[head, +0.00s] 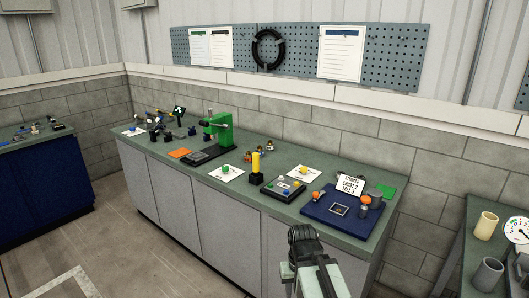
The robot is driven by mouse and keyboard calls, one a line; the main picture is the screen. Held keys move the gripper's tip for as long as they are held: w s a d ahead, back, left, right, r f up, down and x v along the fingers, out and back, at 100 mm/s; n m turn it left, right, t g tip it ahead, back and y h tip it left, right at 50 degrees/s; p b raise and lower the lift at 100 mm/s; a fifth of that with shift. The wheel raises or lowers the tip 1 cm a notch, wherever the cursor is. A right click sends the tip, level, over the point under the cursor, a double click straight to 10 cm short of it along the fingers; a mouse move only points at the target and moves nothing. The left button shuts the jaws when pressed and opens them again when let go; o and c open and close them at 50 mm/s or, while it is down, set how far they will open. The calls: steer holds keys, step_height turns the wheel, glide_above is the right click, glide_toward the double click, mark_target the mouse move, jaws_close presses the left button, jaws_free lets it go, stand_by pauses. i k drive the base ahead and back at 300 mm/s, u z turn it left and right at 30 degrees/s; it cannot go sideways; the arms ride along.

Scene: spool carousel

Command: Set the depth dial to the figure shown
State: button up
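A round white dial face (517,231) with dark figures and a pointer stands on the right-hand bench, partly cut off by the right picture edge; its reading is too small to tell. My gripper (302,234) is at the bottom middle, in front of the long bench, apart from the dial. Its finger opening cannot be made out.
The long green-topped bench (281,157) carries a blue board (318,213), a yellow post (256,163), cards and small parts. The right-hand bench (462,232) holds a cream cup (485,226) and a grey cup (487,274) near the dial. Floor (110,235) is clear at left.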

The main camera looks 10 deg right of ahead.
mark_target(226, 169)
steer(key=z, duration=0.05)
steer(key=i, duration=0.85)
steer(key=u, duration=0.1)
